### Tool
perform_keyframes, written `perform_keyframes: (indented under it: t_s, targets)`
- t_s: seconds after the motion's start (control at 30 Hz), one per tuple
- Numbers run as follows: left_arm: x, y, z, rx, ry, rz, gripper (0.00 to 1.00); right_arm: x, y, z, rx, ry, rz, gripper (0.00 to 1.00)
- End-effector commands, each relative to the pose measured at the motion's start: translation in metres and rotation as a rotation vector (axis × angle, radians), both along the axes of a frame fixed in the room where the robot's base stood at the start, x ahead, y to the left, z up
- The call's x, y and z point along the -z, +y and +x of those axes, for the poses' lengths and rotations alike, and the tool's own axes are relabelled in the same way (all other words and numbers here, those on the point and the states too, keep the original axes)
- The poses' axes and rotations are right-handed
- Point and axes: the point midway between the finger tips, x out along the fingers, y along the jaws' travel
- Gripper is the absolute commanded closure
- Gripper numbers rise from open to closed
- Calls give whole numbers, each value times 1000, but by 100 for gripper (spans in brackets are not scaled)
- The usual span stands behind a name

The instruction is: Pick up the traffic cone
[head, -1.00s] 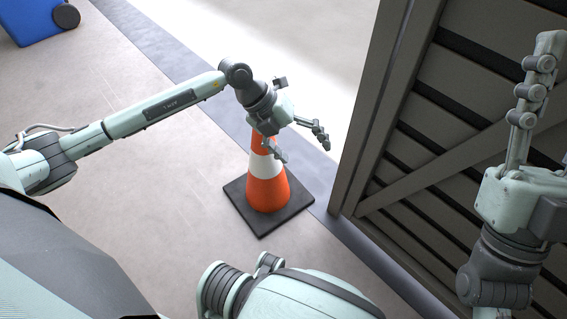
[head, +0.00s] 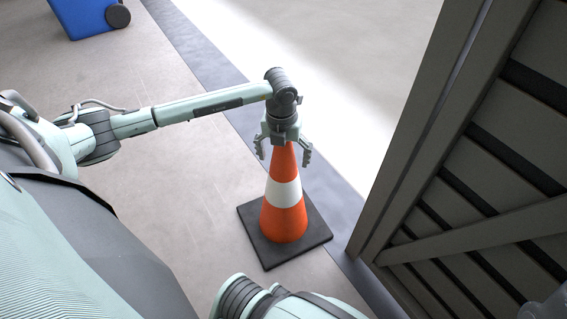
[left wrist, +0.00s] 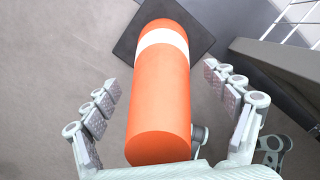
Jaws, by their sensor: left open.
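The orange traffic cone (head: 286,220) with a white band stands upright on its dark square base (head: 318,237) on the floor. My left gripper (head: 283,156) is directly over the cone's upper end, pointing down, with its open fingers on either side. In the left wrist view the cone (left wrist: 160,98) runs between the spread fingers of the left gripper (left wrist: 162,82). Gaps show on both sides, and the cone's top is close to the palm.
A brown slatted container door (head: 440,150) stands right of the cone. A blue wheeled bin (head: 85,18) is at the far upper left. The floor left of the cone is clear.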

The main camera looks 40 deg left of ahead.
Motion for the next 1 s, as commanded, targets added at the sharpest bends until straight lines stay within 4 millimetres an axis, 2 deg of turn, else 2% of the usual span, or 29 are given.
perform_keyframes:
  t_s: [0.07,0.27,0.9,1.0]
  targets:
    - [8,0,1,0,0,0,14,0,1,1,0,-6,-5,60]
    - [7,0,1,0,-1,0,14,-1,1,1,1,-4,-5,60]
    - [7,0,1,0,-1,-1,93,-1,0,1,1,-5,-5,60]
    - [4,0,3,-1,-8,-1,99,-1,0,1,1,-5,-5,60]
